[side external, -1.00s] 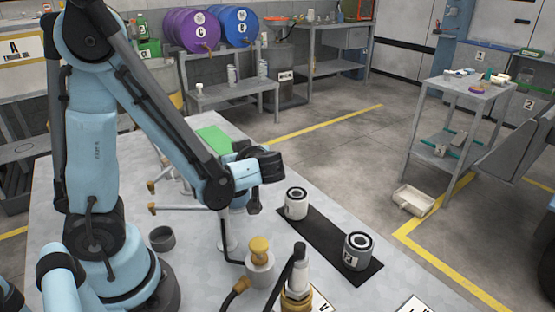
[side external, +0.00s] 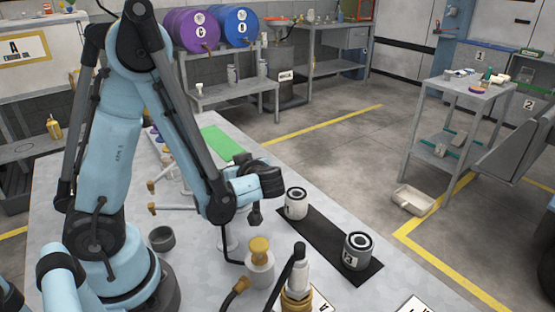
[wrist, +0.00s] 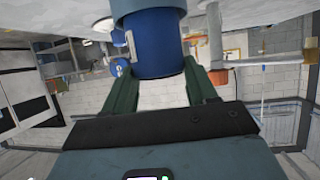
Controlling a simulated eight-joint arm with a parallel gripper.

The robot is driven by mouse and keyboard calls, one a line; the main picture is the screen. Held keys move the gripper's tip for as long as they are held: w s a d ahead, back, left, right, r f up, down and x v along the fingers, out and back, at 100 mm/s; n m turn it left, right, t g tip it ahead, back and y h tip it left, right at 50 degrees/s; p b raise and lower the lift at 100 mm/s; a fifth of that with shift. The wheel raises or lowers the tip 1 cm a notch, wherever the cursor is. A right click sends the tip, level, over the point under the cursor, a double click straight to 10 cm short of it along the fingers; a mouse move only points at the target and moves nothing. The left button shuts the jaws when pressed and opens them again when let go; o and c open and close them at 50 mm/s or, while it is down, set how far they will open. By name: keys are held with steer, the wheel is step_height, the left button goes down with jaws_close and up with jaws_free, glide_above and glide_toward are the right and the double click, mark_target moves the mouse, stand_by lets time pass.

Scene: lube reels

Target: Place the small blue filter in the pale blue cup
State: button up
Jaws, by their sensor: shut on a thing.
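In the wrist view the small blue filter (wrist: 160,52), a dark blue cylinder, is between the green fingers of my gripper (wrist: 160,70), which is shut on it. A paler blue band (wrist: 140,8) meets the filter at the picture's top edge. It is cut off, so I cannot tell whether it is the pale blue cup or how deep the filter sits in it. In the side view my gripper (side external: 256,192) is low over the table, left of the black mat. My arm hides the filter and the pale blue cup there.
Two white-and-grey canisters (side external: 296,203) (side external: 359,251) stand on the black mat (side external: 322,240). A grey cup (side external: 162,238) is near my base.

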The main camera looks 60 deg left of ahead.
steer(key=o, duration=1.3)
steer(key=shift+c, duration=0.2)
steer(key=shift+r, duration=0.55)
steer(key=d+r+m+t+h, duration=0.2)
steer(key=d+m+t+h, duration=0.1)
steer(key=d+m+h, duration=0.3)
steer(key=d+r+m+t+h, duration=0.2)
steer(key=d+m+h, duration=0.4)
steer(key=m, duration=0.4)
steer(key=shift+d+r+m+t+h, duration=0.4)
steer(key=shift+d+r, duration=0.3)
steer(key=shift+d, duration=0.05)
